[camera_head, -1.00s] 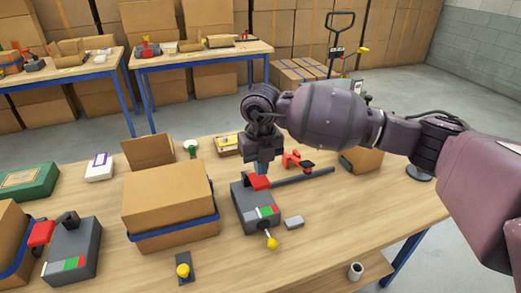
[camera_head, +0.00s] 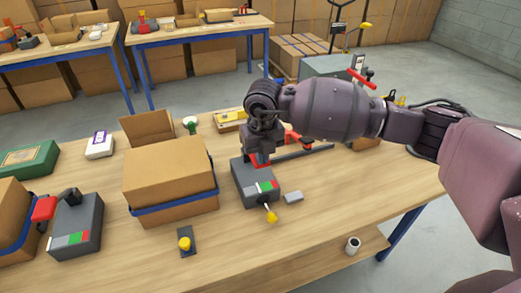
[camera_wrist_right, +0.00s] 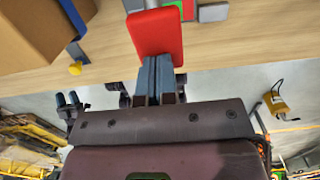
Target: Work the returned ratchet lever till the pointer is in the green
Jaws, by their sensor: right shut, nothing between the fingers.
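The middle ratchet unit (camera_head: 246,187) is a grey box on the near table, with a red lever (camera_head: 262,161) at its far end. Its front scale (camera_head: 267,186) has a red and a green patch; where the pointer stands is too small to read. A rod with a yellow knob (camera_head: 271,217) sticks out in front. My right gripper (camera_head: 262,150) is shut and empty, just above and behind the lever. In the right wrist view its closed fingers (camera_wrist_right: 155,76) meet the edge of the red lever (camera_wrist_right: 158,33); firm contact cannot be told. My left gripper is out of view.
A blue-strapped carton (camera_head: 165,185) stands close left of the unit. Farther left is a second grey unit (camera_head: 78,222) with a red lever.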

